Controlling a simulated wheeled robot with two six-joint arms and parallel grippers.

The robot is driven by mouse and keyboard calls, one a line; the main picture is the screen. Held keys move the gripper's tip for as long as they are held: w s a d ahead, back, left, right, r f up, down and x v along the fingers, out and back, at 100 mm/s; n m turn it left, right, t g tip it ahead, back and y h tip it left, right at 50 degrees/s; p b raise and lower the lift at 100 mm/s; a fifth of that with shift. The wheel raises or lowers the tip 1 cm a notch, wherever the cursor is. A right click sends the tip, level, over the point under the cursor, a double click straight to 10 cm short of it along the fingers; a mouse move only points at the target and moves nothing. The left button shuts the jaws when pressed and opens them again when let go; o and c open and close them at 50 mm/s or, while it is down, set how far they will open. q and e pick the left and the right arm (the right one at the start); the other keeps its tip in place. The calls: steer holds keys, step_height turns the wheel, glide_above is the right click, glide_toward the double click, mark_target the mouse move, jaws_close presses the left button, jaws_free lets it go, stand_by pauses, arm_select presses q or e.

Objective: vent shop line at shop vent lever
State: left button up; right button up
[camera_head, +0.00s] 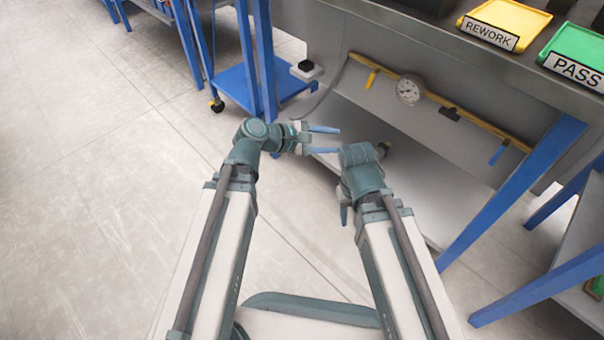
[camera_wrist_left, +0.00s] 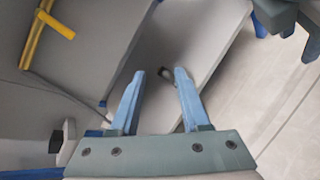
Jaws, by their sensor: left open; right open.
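A yellow pipe (camera_head: 480,122) runs along the grey panel under the bench. It carries a yellow lever (camera_head: 371,80) near its left end, a round white gauge (camera_head: 409,89), a black handle (camera_head: 449,114) and a blue lever (camera_head: 498,153). I cannot read a label marking the vent lever. My left gripper (camera_head: 335,140) is open and empty, below and left of the yellow lever, apart from it. The left wrist view shows its spread fingers (camera_wrist_left: 160,75) and the yellow lever (camera_wrist_left: 56,24) at upper left. My right gripper (camera_head: 345,203) is lower, partly hidden by its wrist.
The bench (camera_head: 330,18) holds a yellow REWORK tray (camera_head: 510,16) and a green PASS tray (camera_head: 578,45). A grey lower shelf (camera_head: 425,205) and blue bench leg (camera_head: 515,195) are near my arms. A blue cart (camera_head: 230,82) stands behind. Floor at left is clear.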

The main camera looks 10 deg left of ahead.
arm_select(q)
steer(key=s+a+f+m+g+y+p, duration=0.1)
steer(key=s+a+f+m+g+y, duration=0.3)
steer(key=f+m, duration=0.5)
steer(key=shift+s+a+m+y, duration=0.6)
steer(key=shift+a+m+y, duration=0.2)
steer(key=shift+a+y, duration=0.35)
